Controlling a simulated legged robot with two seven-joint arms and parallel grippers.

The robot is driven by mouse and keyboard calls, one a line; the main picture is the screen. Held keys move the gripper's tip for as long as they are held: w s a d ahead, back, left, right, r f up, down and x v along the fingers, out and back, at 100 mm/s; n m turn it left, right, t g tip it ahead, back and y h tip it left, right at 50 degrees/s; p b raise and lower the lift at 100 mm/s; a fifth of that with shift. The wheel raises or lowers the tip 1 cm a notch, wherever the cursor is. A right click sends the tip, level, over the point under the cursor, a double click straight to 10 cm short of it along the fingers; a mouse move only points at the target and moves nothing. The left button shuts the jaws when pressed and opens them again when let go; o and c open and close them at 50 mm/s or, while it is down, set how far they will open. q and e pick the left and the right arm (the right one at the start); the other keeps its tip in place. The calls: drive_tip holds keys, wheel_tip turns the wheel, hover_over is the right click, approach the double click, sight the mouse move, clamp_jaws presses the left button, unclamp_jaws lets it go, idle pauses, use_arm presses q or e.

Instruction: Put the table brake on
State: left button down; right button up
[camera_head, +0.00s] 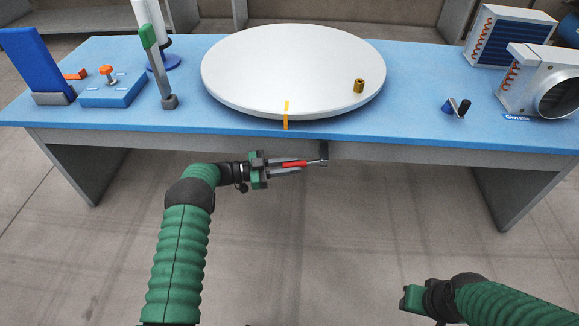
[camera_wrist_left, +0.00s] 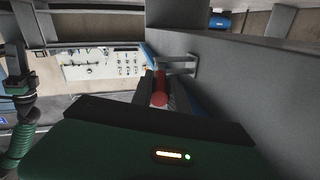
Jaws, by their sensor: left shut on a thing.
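The table brake is a lever with a red grip (camera_head: 295,163) and a metal end, just below the table's front edge, under the turntable. My left gripper (camera_head: 300,167) is shut on the red grip, with its fingers on either side. In the left wrist view the red grip (camera_wrist_left: 160,88) lies between the fingers, next to a grey metal bracket (camera_wrist_left: 182,62) on the table's underside. The round white turntable (camera_head: 290,65) has a yellow mark at its front rim, lined up with a yellow mark on the table edge. My right gripper (camera_head: 410,298) is low at right, its fingers unclear.
A brass fitting (camera_head: 359,86) stands on the turntable. The blue table (camera_head: 430,130) holds a control box (camera_head: 112,90) and a grey lever with a green grip (camera_head: 158,65) at left. A small crank (camera_head: 456,107) and coil units (camera_head: 540,80) are at right. The floor in front is clear.

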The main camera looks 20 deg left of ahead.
use_arm(q)
drive_tip(key=c, duration=1.3)
unclamp_jaws()
drive_tip(key=p+v, duration=0.4)
drive_tip(key=v, duration=1.3)
drive_tip(key=shift+w+f, duration=0.1)
drive_tip(key=shift+w, duration=0.05)
